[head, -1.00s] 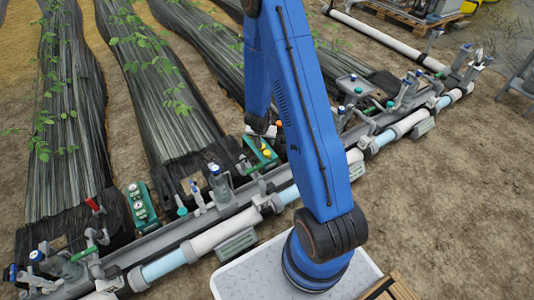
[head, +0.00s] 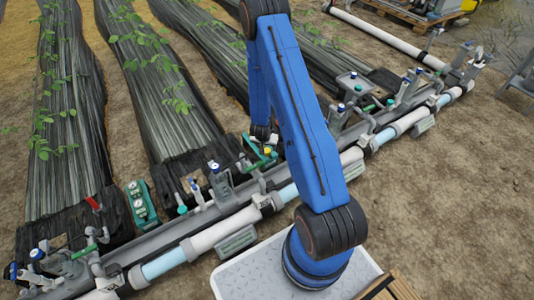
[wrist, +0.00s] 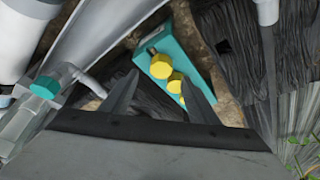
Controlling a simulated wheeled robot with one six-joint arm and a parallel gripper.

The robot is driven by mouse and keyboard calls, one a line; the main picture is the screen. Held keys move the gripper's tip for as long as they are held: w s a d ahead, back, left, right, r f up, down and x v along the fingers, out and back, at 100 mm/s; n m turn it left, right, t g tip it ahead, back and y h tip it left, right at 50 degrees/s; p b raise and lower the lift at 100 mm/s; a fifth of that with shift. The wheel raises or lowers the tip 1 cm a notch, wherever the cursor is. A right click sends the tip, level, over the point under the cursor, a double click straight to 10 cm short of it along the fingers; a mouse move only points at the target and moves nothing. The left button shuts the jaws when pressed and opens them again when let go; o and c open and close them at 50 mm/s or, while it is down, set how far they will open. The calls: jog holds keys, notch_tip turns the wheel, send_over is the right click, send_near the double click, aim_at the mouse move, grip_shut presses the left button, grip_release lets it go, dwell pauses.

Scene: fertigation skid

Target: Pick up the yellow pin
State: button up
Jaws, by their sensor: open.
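A teal block (wrist: 185,48) lies ahead of my gripper in the wrist view, with several yellow knob-like pins in a row on it. The nearest-to-end yellow pin (wrist: 161,66) is the largest in view; another yellow pin (wrist: 174,80) sits beside it, and a further one is partly hidden by the right finger. My gripper (wrist: 158,77) is open, its two fingers spread on either side of the pins, with nothing visibly held.
A clear fitting with a teal cap (wrist: 45,87) is left of my gripper. Black mulch film (wrist: 230,45) lies to the right. Another green block with round gauges (head: 141,205) stands further left.

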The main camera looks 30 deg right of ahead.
aim_at(267, 151)
jog(key=shift+x, duration=2.9)
jog(key=shift+a, duration=0.15)
jog(key=c, duration=1.1)
